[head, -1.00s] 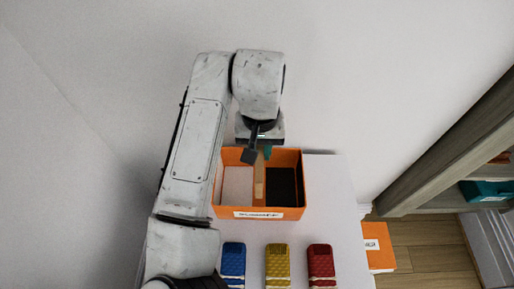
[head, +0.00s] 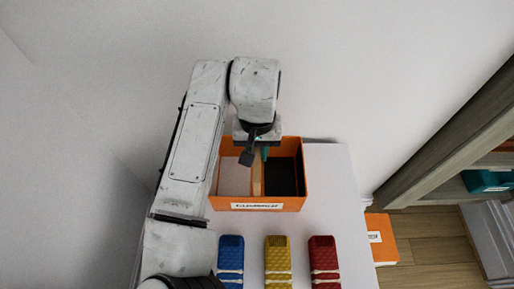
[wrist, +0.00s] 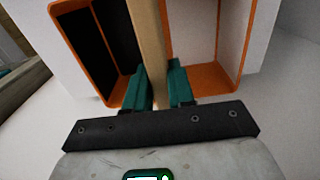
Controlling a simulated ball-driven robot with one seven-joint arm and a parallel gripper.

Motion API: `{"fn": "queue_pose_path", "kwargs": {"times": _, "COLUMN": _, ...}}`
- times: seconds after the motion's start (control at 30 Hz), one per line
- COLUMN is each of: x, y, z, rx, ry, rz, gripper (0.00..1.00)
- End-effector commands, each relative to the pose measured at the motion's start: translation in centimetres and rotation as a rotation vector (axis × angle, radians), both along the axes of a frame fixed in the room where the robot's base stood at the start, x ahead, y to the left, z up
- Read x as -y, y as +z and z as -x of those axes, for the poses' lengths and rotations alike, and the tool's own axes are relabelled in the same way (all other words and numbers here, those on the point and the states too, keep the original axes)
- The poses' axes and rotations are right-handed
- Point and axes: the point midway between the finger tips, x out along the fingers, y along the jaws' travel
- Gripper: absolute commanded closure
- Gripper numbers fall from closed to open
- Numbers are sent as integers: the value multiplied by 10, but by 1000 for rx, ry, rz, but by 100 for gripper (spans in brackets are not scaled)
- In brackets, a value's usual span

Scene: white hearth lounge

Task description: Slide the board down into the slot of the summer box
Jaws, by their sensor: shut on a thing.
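The orange summer box (head: 300,180) stands on the white table, label facing front. In the head view its left compartment has a pale floor and its right one a black floor. My gripper (head: 262,153) is at the box's back half, shut on the wooden board (head: 258,178). The board runs front to back along the line between the two compartments. In the wrist view the teal fingers (wrist: 160,85) clasp the board (wrist: 147,35) from both sides inside the box outline (wrist: 236,85). The slot is hidden, and how deep the board sits cannot be told.
A blue (head: 231,262), a yellow (head: 278,262) and a red (head: 323,262) patterned item lie in a row in front of the box. The wall is close behind. An orange thing (head: 381,238) and a shelf unit (head: 440,160) stand to the right. The table right of the box is clear.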

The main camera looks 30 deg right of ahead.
Motion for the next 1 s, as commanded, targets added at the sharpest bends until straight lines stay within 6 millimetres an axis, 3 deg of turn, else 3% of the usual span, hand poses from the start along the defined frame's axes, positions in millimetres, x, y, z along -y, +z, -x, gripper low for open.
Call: {"fn": "queue_pose_path", "kwargs": {"times": 1.0, "x": 0, "y": -66, "z": 0, "rx": -1, "ry": 1, "rz": 1, "gripper": 100}}
